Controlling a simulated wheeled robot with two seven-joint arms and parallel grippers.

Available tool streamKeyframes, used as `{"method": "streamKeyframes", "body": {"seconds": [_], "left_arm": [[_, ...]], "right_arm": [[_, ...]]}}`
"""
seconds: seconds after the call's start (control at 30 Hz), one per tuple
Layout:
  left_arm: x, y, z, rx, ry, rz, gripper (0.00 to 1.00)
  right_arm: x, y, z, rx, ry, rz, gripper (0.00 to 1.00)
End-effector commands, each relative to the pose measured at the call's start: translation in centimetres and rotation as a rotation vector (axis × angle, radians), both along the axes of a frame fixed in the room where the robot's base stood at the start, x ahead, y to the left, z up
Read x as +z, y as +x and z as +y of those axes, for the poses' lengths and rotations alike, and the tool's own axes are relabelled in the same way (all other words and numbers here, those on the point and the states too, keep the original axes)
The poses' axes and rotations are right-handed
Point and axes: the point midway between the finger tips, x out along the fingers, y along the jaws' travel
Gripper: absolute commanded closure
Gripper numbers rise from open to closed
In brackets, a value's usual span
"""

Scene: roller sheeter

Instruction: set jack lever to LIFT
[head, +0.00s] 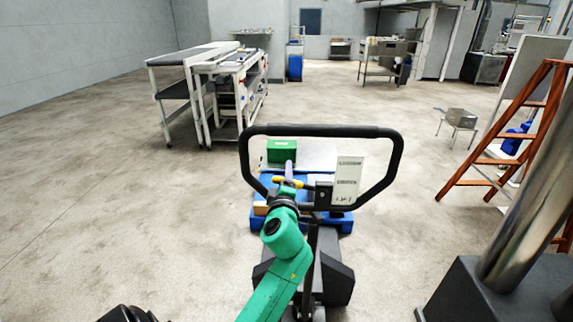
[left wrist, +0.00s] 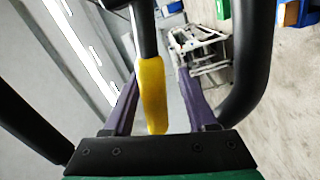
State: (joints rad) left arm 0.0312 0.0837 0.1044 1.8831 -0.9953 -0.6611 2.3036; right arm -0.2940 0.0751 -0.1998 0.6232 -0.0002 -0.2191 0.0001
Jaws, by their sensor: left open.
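The jack lever is a yellow-gripped handle (head: 280,180) inside the black loop of the jack handle (head: 322,131). In the left wrist view the yellow grip (left wrist: 152,95) on its black rod lies between the two purple fingers of my left gripper (left wrist: 157,78). The fingers are apart, one on each side of the grip; the left finger is close to it, with a wider gap on the right. In the head view this gripper (head: 289,170) is at the lever, its wrist partly hiding it. A white label plate (head: 347,182) hangs right of the lever; its text is unreadable.
Beyond the handle stands a blue pallet (head: 262,222) with a green box (head: 282,151). An orange ladder (head: 518,130) is at the right. A white-framed machine (head: 225,90) stands at the back left. Open floor lies to the left.

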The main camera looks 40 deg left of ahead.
Motion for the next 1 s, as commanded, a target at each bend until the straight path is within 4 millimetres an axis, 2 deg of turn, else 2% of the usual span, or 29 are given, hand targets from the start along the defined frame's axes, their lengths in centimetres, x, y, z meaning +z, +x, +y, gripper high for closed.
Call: {"method": "streamKeyframes", "body": {"seconds": [0.23, 0.27, 0.3, 0.4, 1.0], "left_arm": [[0.0, 0.0, -0.1, 0.000, 0.001, 0.001, 0.43], [0.0, 0.0, 0.0, 0.000, 0.001, 0.001, 0.50], [0.0, 0.0, -0.1, 0.000, 0.001, 0.001, 0.65], [0.0, 0.0, 0.0, 0.000, 0.001, 0.001, 1.00], [0.1, 0.0, 0.0, 0.001, 0.001, -0.003, 1.00]], "right_arm": [[0.0, -0.7, -0.5, -0.002, -0.006, 0.010, 0.50], [0.0, -0.8, -0.6, -0.002, -0.008, 0.013, 0.50], [0.0, -1.0, -0.7, -0.002, -0.009, 0.015, 0.50], [0.0, -1.1, -0.9, 0.000, -0.013, 0.019, 0.50], [0.0, -0.6, -0.1, 0.002, -0.001, 0.010, 0.50]]}}
